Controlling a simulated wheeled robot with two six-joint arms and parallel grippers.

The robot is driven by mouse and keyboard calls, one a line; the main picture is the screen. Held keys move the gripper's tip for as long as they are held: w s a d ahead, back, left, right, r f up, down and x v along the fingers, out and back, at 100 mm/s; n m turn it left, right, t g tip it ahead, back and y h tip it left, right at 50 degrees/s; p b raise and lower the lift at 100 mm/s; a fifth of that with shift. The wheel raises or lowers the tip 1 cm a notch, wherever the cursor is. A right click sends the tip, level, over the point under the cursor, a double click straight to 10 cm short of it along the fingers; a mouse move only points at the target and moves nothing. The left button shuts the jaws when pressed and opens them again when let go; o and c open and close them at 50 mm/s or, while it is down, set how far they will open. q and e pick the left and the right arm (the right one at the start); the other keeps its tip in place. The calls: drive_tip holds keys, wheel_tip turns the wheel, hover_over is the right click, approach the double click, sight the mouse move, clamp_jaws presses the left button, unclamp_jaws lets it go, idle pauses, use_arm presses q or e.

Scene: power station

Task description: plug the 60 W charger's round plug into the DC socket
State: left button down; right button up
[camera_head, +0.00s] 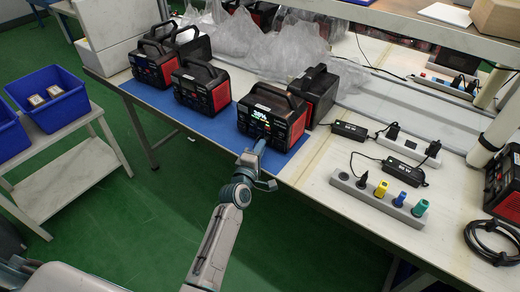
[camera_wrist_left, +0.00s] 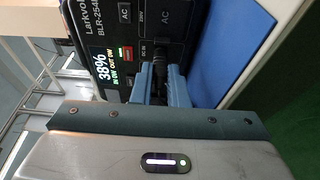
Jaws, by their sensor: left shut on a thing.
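The power station (camera_head: 272,118) with a lit display stands on the blue mat at the table's near edge. In the left wrist view, the power station (camera_wrist_left: 118,45) shows "38%", AC outlets and a "DC IN" label. My left gripper (camera_head: 257,153) is right at its front face. In the wrist view, the gripper (camera_wrist_left: 164,85) has its blue fingers shut on a black round plug (camera_wrist_left: 174,72), close to the DC IN area. The socket is hidden, so I cannot tell whether the plug is inside it. My right gripper is not in view.
Other power stations (camera_head: 202,90) stand to the left on the blue mat (camera_head: 222,126). Black charger bricks (camera_head: 403,172) and a power strip (camera_head: 376,199) with coloured plugs lie to the right. Clear plastic bags (camera_head: 290,50) are behind. A black cable coil (camera_head: 490,242) is far right.

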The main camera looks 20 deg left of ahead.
use_arm(q)
drive_tip(key=shift+w, duration=0.15)
drive_tip(key=c, duration=1.3)
unclamp_jaws()
drive_tip(key=shift+d, duration=0.1)
drive_tip(key=shift+c, duration=0.2)
